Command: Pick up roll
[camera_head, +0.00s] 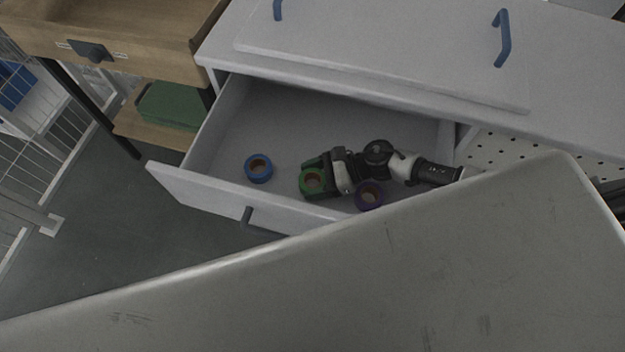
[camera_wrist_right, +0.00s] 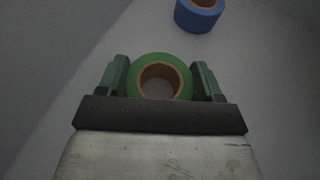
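A green tape roll (camera_head: 304,190) with a brown core lies in the open light-grey drawer (camera_head: 172,190), near its front wall. In the right wrist view the green roll (camera_wrist_right: 160,60) sits between the two fingers. My right gripper (camera_head: 316,178) reaches into the drawer from the right. Its fingers (camera_wrist_right: 160,78) are wide apart, one on each side of the green roll; contact looks close but is not clear. A blue roll (camera_head: 258,169) lies to the left in the drawer, also seen in the right wrist view (camera_wrist_right: 199,15). A purple roll (camera_head: 369,196) lies to the right, beside my arm. My left gripper is not in view.
The drawer front has a dark handle (camera_head: 247,219). The grey cabinet top (camera_head: 400,65) overhangs the back of the drawer. A wooden unit (camera_head: 120,40) with a green box (camera_head: 170,105) stands at left. A large grey surface (camera_head: 400,280) fills the foreground.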

